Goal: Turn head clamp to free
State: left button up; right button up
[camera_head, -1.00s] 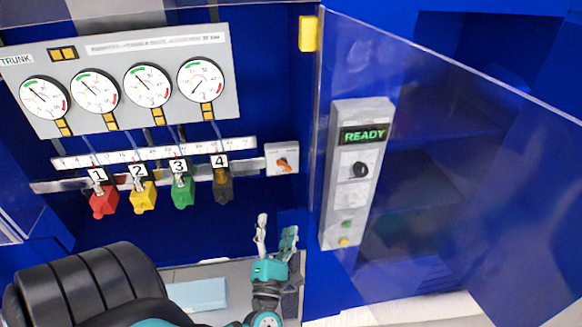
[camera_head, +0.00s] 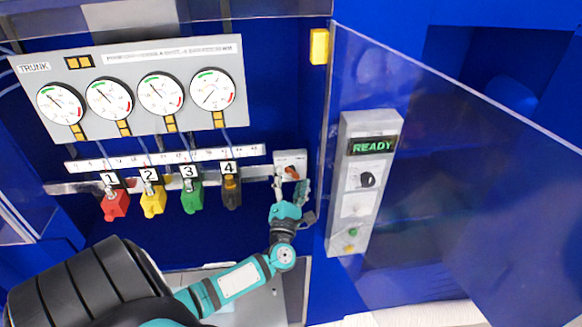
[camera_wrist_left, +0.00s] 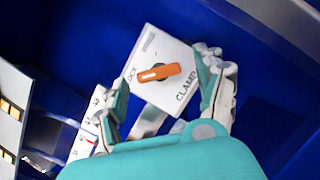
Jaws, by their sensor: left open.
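The head clamp is a white plate (camera_head: 290,158) with an orange knob (camera_head: 291,172) at the right end of the metal rail. In the left wrist view the plate (camera_wrist_left: 180,55) carries the words LOCK and CLAMP, and the orange knob (camera_wrist_left: 158,72) lies with its long side nearly level, one end toward LOCK. My left gripper (camera_head: 291,190) is open just in front of the plate. In the left wrist view its fingers (camera_wrist_left: 167,85) stand on either side of the knob, apart from it. My right gripper is not in view.
Red (camera_head: 115,205), yellow (camera_head: 153,202), green (camera_head: 192,198) and black (camera_head: 231,193) blocks hang left of the clamp under the gauge panel (camera_head: 130,85). A grey READY control box (camera_head: 362,185) and a clear door panel (camera_head: 450,190) stand to the right.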

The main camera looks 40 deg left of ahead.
pick_arm(q)
jog(key=c, duration=1.2)
jog(key=shift+o, duration=0.2)
jog(key=shift+m, duration=0.3)
jog(key=m+h, duration=0.1)
jog(key=m, duration=0.2)
jog(key=m+g+h, duration=0.1)
jog(key=m, duration=0.2)
jog(key=r+m+h, duration=0.1)
jog(key=m, duration=0.2)
jog(key=shift+s+a+g+h, duration=0.1)
jog(key=shift+s+g+h, duration=0.05)
jog(key=shift+g+h, duration=0.2)
jog(key=m+g, duration=0.1)
jog(key=m, duration=0.3)
jog(key=shift+r+g+h, duration=0.2)
jog(key=shift+g+h, duration=0.05)
jog(key=shift+g, duration=0.1)
jog(key=shift+m+g, duration=0.9)
jog(key=shift+m, duration=0.9)
